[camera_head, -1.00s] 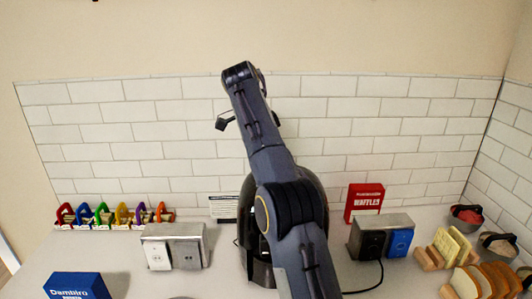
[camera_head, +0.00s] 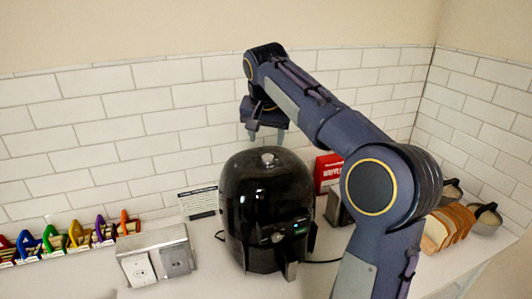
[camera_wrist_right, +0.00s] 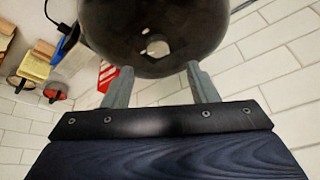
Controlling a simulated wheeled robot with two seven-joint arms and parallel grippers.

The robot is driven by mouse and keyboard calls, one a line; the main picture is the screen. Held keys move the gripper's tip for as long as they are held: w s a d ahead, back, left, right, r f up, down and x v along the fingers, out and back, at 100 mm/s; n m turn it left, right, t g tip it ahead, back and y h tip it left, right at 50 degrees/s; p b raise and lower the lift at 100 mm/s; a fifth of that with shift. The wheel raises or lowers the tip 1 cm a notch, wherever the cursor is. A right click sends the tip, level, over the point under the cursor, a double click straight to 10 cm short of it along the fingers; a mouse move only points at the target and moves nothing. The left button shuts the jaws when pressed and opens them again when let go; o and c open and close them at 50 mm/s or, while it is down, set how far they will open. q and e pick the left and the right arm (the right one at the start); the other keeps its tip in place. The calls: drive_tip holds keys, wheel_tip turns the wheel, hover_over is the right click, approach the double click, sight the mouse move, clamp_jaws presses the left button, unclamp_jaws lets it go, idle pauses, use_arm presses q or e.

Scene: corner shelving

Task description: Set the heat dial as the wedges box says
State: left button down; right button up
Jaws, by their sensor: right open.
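A black air fryer (camera_head: 262,190) stands on the counter in the middle of the head view, a round knob on its top. Its front has a small round dial (camera_head: 277,237) beside a lit teal display; the dial's setting is too small to read. My right gripper (camera_head: 265,130) is open and empty, pointing down above and behind the fryer. In the right wrist view its two fingers (camera_wrist_right: 159,78) are apart, with the fryer's dark body (camera_wrist_right: 150,30) beyond them. A red waffles box (camera_head: 326,172) stands behind my right arm. No wedges box is identifiable. My left gripper is out of view.
A white printed card (camera_head: 200,201) leans left of the fryer. A metal socket block (camera_head: 158,255) and several coloured holders (camera_head: 75,235) stand farther left. Bread slices (camera_head: 447,227) and cups are at right, partly behind my arm. A tiled wall closes the back.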

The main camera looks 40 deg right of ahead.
sight(268, 157)
drive_tip(key=x, duration=0.7)
drive_tip(key=shift+d+f+p, duration=0.2)
drive_tip(key=shift+f+p, duration=0.05)
drive_tip(key=shift+p, duration=0.1)
drive_tip(key=c, duration=1)
